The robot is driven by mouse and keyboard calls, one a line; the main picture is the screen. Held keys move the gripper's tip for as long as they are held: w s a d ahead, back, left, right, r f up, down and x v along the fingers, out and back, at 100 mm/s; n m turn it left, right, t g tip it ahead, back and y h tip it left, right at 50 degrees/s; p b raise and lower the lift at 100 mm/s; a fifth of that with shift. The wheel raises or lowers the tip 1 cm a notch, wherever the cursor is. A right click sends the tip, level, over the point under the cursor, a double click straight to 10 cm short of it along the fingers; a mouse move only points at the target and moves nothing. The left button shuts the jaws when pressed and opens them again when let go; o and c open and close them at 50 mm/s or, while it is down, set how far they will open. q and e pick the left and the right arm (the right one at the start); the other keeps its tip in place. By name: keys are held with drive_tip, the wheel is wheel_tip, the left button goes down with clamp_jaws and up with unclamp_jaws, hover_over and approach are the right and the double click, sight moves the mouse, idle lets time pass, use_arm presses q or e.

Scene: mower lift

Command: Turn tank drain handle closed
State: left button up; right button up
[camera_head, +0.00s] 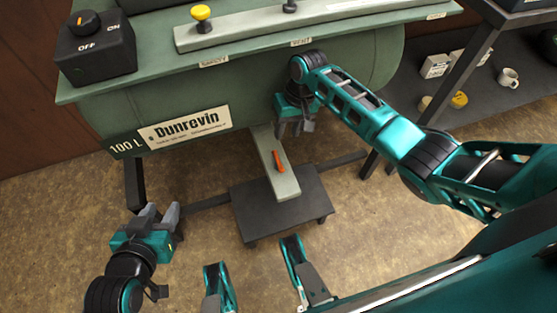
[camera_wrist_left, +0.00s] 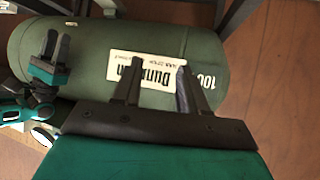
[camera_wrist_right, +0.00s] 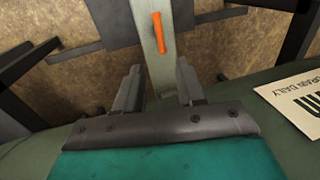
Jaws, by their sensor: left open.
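The orange drain handle (camera_head: 278,161) sits on a pale grey-green plate (camera_head: 285,187) that reaches out from under the green tank (camera_head: 240,85). In the right wrist view the handle (camera_wrist_right: 158,32) lies almost lengthwise along the plate, beyond my fingertips. My right gripper (camera_head: 294,129) hangs in front of the tank, just above and right of the handle in the head view. Its fingers are apart, with nothing seen gripped. My left gripper (camera_head: 162,210) is open and empty at the lower left, well away from the handle. It faces the tank label (camera_wrist_left: 140,70) in its wrist view.
A dark low platform (camera_head: 308,207) on legs stands below the plate. A black switch box (camera_head: 95,45) and a yellow knob (camera_head: 201,13) are on the tank's top. A shelf with a mug (camera_head: 508,77) is at the right. The floor at lower left is mostly clear.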

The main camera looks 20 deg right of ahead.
drive_tip(key=b, duration=0.3)
hover_over(278, 159)
drive_tip(key=d, duration=0.2)
wheel_tip(278, 159, down, 6)
drive_tip(key=f+b, duration=0.1)
drive_tip(key=a+f+b, duration=0.1)
drive_tip(key=f, duration=0.1)
drive_tip(key=f+b, duration=0.1)
drive_tip(key=f, duration=0.1)
drive_tip(key=shift+w+a+f, duration=0.1)
drive_tip(key=shift+a+f, duration=0.1)
drive_tip(key=shift+a, duration=0.05)
drive_tip(key=shift+a+f, duration=0.1)
drive_tip(key=shift+f, duration=0.35)
use_arm(q)
drive_tip(key=f, duration=0.1)
drive_tip(key=d+f, duration=0.2)
drive_tip(key=shift+w+f+h, duration=0.2)
drive_tip(key=shift+w+h, duration=0.05)
drive_tip(key=shift+h, duration=0.05)
use_arm(e)
drive_tip(key=shift+c, duration=0.2)
use_arm(q)
drive_tip(key=shift+a, duration=0.1)
use_arm(e)
clamp_jaws()
